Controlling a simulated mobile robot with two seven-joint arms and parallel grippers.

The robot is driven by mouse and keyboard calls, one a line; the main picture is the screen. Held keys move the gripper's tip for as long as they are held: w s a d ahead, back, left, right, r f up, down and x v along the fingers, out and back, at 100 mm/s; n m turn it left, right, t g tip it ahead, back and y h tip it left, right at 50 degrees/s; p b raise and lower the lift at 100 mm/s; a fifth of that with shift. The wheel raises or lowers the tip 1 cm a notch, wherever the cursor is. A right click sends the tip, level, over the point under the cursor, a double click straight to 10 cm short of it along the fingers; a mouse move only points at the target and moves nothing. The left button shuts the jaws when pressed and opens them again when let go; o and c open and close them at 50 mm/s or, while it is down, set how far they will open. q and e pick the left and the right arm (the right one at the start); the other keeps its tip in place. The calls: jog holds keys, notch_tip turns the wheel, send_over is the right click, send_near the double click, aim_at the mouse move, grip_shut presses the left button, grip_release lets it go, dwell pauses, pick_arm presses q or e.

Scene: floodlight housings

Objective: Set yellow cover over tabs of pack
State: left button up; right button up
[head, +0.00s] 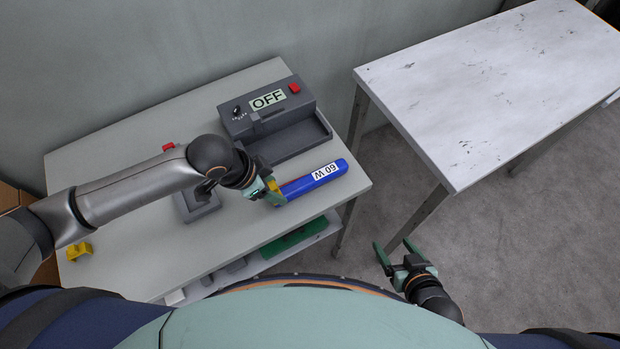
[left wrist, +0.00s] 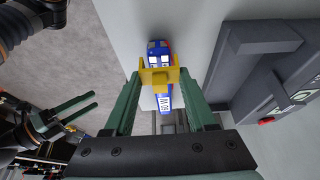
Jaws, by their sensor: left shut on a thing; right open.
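The blue pack (head: 315,180), with a white "60 W" label, lies near the front right of the grey table. A yellow cover (left wrist: 160,77) is between the fingers of my left gripper (head: 270,191), which is shut on it. In the head view it is at the pack's left end, mostly hidden by the gripper. In the left wrist view the cover lies across the blue pack (left wrist: 165,98), whose end with pale squares (left wrist: 158,58) shows beyond it. I cannot tell whether the cover touches the pack or hangs above it. My right gripper (head: 404,256) is open and empty, off the table.
A grey device (head: 267,104) with an "OFF" display, red button and open tray stands behind the pack. Another yellow piece (head: 80,250) lies at the table's left. A small dark grey holder (head: 197,208) stands beside my left gripper. A bare white table (head: 480,90) is at right.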

pick_arm(q)
jog(key=shift+f+b, duration=0.5)
jog(key=shift+f, duration=0.55)
dwell(1.1)
jog(key=o, duration=1.2)
jog(key=shift+r, duration=0.1)
jog(key=p+v, duration=0.1)
jog(key=v, duration=1.1)
jog(key=shift+r, duration=0.25)
